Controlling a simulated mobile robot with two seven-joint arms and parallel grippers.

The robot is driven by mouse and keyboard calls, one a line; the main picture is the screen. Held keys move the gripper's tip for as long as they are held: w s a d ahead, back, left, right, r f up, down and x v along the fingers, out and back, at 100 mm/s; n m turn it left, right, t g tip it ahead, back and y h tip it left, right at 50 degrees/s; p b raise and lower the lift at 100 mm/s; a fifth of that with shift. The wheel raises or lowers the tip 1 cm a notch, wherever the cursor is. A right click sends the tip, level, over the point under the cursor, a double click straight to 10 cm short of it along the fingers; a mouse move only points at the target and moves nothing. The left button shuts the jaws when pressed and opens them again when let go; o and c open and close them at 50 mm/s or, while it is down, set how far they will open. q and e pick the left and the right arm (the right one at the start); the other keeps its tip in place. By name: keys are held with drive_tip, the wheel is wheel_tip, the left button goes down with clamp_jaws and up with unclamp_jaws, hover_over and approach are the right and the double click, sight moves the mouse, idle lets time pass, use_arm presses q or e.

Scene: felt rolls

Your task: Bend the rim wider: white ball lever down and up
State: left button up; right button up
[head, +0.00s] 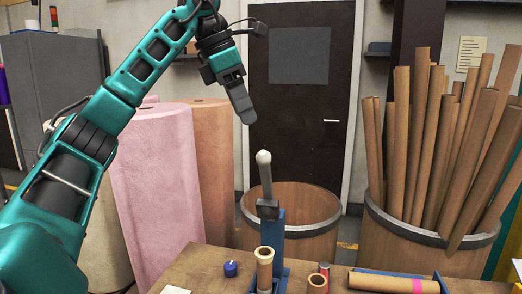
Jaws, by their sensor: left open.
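The lever (268,184) has a white ball (263,158) at its top and stands nearly upright on a blue press (278,240) at the front of the table. A light brown cardboard tube (264,268) stands upright in the press, below the lever's dark pivot. Its rim faces up; I cannot tell how wide it is bent. My left gripper (244,110) hangs above and slightly left of the white ball, apart from it, fingers pointing down. It is open and empty, seen nearly edge-on. My right gripper does not show.
On the wooden table (205,268) are a small blue knob-like thing (230,268), a short tube (317,283), a red can-like thing (324,270) and a lying tube with a pink band (390,283). Behind stand an open barrel (320,240), a barrel of tubes (400,240) and felt rolls (155,180).

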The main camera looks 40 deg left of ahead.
use_arm(q)
drive_tip(key=shift+x, duration=5.05)
drive_tip(key=shift+c, duration=0.3)
clamp_jaws()
